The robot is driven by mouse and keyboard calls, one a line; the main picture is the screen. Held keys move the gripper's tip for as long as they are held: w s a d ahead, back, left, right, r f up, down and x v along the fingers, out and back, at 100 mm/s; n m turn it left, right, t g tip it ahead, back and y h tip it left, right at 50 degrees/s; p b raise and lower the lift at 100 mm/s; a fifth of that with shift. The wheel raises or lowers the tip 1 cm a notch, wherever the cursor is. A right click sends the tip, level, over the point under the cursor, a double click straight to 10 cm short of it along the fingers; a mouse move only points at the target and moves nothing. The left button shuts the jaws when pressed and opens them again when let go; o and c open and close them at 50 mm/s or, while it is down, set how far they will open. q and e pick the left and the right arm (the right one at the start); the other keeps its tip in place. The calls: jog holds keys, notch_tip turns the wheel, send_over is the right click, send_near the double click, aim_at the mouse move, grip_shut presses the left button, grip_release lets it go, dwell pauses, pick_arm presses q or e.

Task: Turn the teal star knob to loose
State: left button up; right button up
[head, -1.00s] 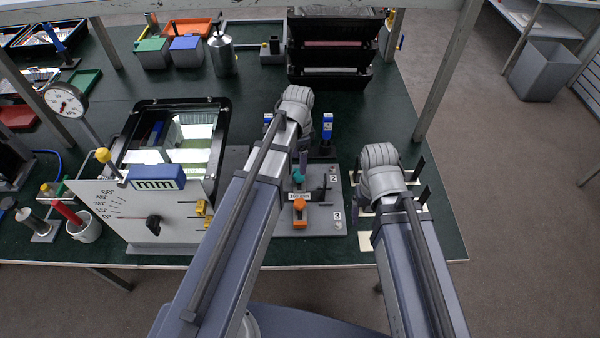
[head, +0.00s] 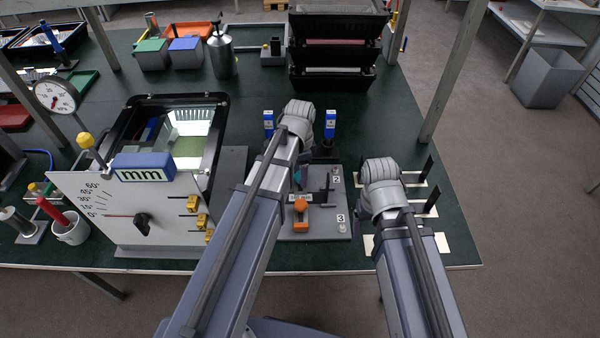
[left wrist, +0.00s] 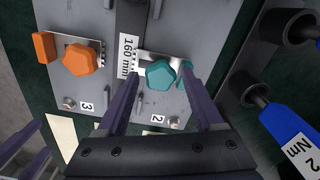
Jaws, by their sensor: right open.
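The teal star knob (left wrist: 160,74) sits on a grey plate (left wrist: 100,15) beside the "2" label, with a small teal piece to its right. In the head view the knob (head: 297,176) is mostly hidden by my left arm. My left gripper (left wrist: 161,73) is open, its two purple fingers reaching to either side of the knob with gaps visible. I cannot tell whether the tips are down at the knob's height.
An orange knob (left wrist: 80,59) is on the same plate near the "3" label, beyond a "160 mm" label. Blue-handled tools (left wrist: 291,133) stand to the right. The floodlight housing (head: 207,155) stands left of my left arm, and black uprights (head: 431,200) near my right arm.

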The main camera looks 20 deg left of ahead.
pick_arm(q)
grip_shut()
dwell(0.3)
jog(key=shift+n, duration=0.3)
jog(key=n, duration=0.3)
jog(key=shift+n, duration=0.4)
jog(key=n, duration=0.5)
jog(key=shift+n, duration=0.3)
jog(key=n, duration=0.5)
jog(key=shift+n, duration=2.7)
